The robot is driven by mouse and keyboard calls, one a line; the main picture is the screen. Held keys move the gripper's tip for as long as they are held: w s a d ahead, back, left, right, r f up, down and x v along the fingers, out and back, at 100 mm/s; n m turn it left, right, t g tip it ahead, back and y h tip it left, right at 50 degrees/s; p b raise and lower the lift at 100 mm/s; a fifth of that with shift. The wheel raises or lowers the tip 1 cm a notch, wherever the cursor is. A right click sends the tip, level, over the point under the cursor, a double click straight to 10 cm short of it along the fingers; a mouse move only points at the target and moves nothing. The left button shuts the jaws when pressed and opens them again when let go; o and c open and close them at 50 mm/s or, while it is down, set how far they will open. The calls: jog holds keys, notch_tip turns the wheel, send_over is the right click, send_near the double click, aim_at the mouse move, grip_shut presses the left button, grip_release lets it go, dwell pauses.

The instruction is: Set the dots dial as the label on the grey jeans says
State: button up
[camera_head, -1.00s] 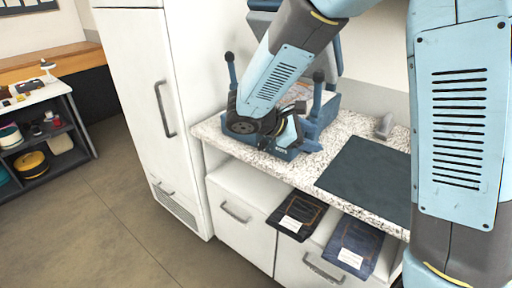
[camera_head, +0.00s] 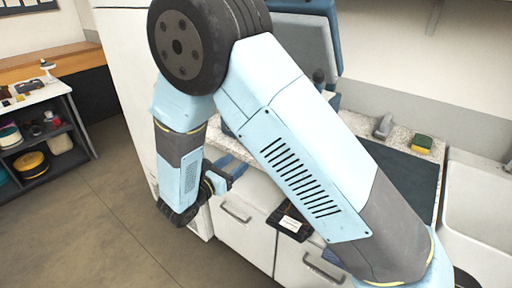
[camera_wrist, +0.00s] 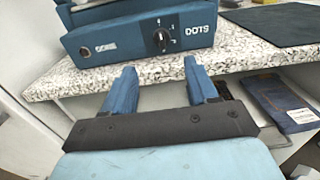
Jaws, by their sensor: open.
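The blue machine (camera_wrist: 140,38) stands on the speckled counter in the wrist view. Its front has a black dial (camera_wrist: 162,39) beside the word DOTS, with small marks that I cannot read. My gripper (camera_wrist: 161,72) is open and empty, below and in front of the machine, apart from the dial. A dark garment (camera_wrist: 278,97) with a white label (camera_wrist: 302,115) lies at the right, its print unreadable. In the head view a dark garment (camera_head: 289,221) shows in front of the counter, partly behind my arm. I cannot tell which garment is the grey jeans.
A dark mat (camera_head: 402,170) lies on the counter, with a sponge (camera_head: 422,143) and a grey object (camera_head: 384,127) behind it. A sink (camera_head: 478,195) is at the right. White drawers (camera_head: 245,224) stand below the counter. The floor (camera_head: 110,215) at left is clear.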

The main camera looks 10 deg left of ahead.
jog(key=x, duration=1.2)
jog(key=shift+w+d, duration=0.15)
jog(key=shift+d, duration=0.05)
